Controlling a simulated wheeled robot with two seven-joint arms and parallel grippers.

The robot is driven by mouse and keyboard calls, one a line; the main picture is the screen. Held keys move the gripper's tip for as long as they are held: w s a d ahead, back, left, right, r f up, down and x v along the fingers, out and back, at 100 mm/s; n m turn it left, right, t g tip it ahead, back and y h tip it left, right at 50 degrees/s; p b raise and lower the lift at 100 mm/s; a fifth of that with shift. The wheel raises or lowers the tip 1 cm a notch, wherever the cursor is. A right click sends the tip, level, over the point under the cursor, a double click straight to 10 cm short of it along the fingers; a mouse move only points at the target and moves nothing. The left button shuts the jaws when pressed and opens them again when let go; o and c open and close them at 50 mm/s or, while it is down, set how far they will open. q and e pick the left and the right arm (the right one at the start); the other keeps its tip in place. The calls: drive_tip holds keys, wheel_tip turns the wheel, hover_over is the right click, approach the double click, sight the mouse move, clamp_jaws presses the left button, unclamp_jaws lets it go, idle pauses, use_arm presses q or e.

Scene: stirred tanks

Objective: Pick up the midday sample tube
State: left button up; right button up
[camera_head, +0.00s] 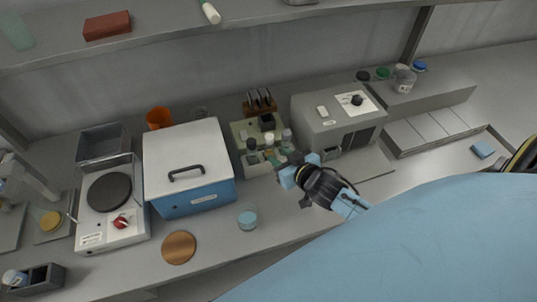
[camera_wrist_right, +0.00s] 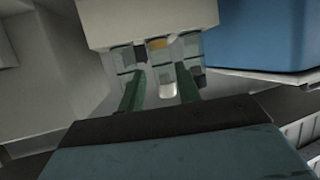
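A pale rack (camera_head: 256,164) stands in the middle of the bench and holds several small capped tubes and bottles. One has a dark cap (camera_head: 251,144), one a white cap (camera_head: 269,139) and one a grey cap (camera_head: 287,134). I cannot tell which one is the midday sample tube, as no label is readable. My right gripper (camera_wrist_right: 158,72) is at the rack's right side, pointing toward it. In the right wrist view its two green fingers are apart, and a pale rounded tube end (camera_wrist_right: 168,90) shows between them, seemingly untouched. My left gripper is not in view.
A blue box with a white lid (camera_head: 186,160) stands left of the rack. A grey instrument (camera_head: 338,115) stands right of it. A turquoise-lidded jar (camera_head: 247,219) and a brown disc (camera_head: 179,247) lie in front. A shelf (camera_head: 150,38) runs above the back.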

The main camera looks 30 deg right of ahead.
sight(272, 151)
drive_tip(key=shift+x, duration=0.85)
drive_tip(key=x, duration=0.3)
drive_tip(key=shift+w+a+f, duration=0.1)
drive_tip(key=shift+w, duration=0.1)
drive_tip(key=shift+w+f, duration=0.2)
drive_tip(key=shift+w, duration=0.15)
drive_tip(key=shift+w+f, duration=0.1)
drive_tip(key=shift+w, duration=0.05)
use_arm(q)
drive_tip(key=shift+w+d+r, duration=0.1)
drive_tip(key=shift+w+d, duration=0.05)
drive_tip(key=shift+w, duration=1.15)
use_arm(e)
drive_tip(key=c, duration=0.7)
